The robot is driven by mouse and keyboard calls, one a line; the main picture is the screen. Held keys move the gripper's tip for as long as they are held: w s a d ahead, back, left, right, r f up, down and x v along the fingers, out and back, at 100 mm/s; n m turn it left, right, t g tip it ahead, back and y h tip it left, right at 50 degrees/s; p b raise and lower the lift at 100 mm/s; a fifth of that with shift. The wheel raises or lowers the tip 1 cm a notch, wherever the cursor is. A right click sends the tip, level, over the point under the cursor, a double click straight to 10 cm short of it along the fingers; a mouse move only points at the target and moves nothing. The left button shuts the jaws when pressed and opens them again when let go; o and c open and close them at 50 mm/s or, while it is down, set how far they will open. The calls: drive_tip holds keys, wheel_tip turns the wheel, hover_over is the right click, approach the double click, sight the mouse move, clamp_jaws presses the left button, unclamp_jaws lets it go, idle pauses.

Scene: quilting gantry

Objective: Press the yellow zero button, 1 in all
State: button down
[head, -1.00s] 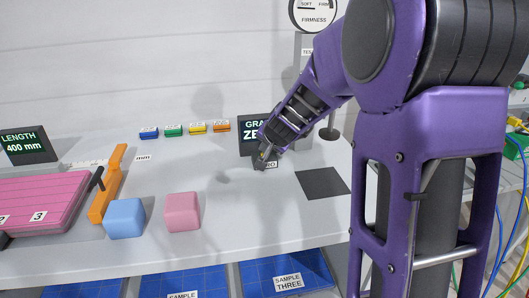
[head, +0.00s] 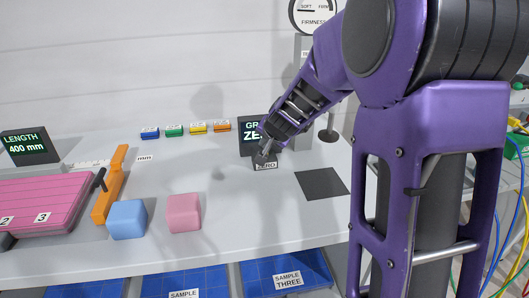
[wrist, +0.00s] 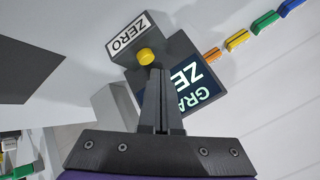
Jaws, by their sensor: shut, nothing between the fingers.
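The yellow zero button (wrist: 146,56) sits on a dark grey box (wrist: 174,48) with a white ZERO label (wrist: 126,35). In the wrist view my gripper (wrist: 156,72) is shut and empty, its tips just beside the button in the picture; I cannot tell whether they touch it. In the head view my gripper (head: 264,154) is over the box just above the ZERO label (head: 266,166), and the button is hidden there. The scale display (head: 250,132) stands behind, its text partly covered by my arm.
Several small coloured blocks (head: 174,131) line the back of the table. A dark square pad (head: 322,183) lies right of the box. A blue cube (head: 127,220), a pink cube (head: 184,213) and an orange bar (head: 109,190) stand to the left. The table's middle is clear.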

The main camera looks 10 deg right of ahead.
wheel_tip(320, 180, up, 5)
drive_tip(key=p, duration=0.4)
idle(0.5)
